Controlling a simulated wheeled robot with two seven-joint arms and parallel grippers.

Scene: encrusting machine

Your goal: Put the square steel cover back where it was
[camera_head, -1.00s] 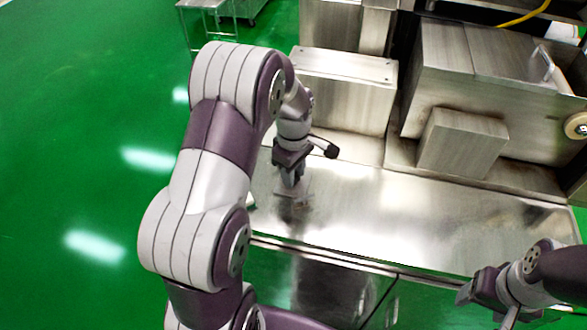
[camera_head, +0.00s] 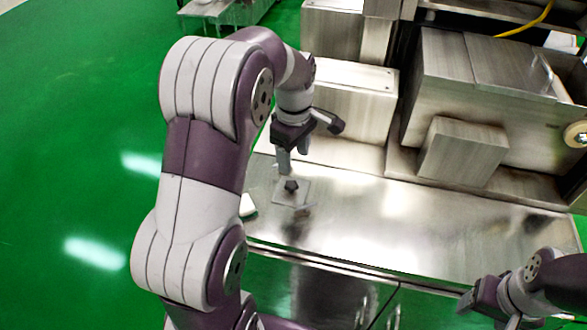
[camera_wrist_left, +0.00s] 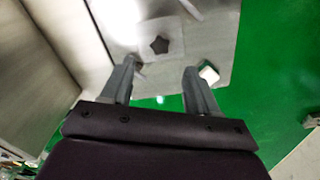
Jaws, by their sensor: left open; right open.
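The square steel cover (camera_head: 296,201) lies flat on the steel table toward its left end, with a dark star-shaped knob on it. In the left wrist view the cover (camera_wrist_left: 173,32) and its dark knob (camera_wrist_left: 160,45) lie just beyond the fingertips. My left gripper (camera_head: 291,168) is open and empty, above and apart from the knob. In the left wrist view its two fingers (camera_wrist_left: 163,68) are spread with nothing between them. My right gripper (camera_head: 472,303) is open at the lower right, near the table's front edge.
A small white object (camera_head: 248,205) sits at the table's left edge, near the cover; it also shows in the left wrist view (camera_wrist_left: 209,73). Steel machine housings (camera_head: 350,105) and a steel box (camera_head: 462,152) stand behind. The middle of the steel tabletop (camera_head: 400,220) is clear.

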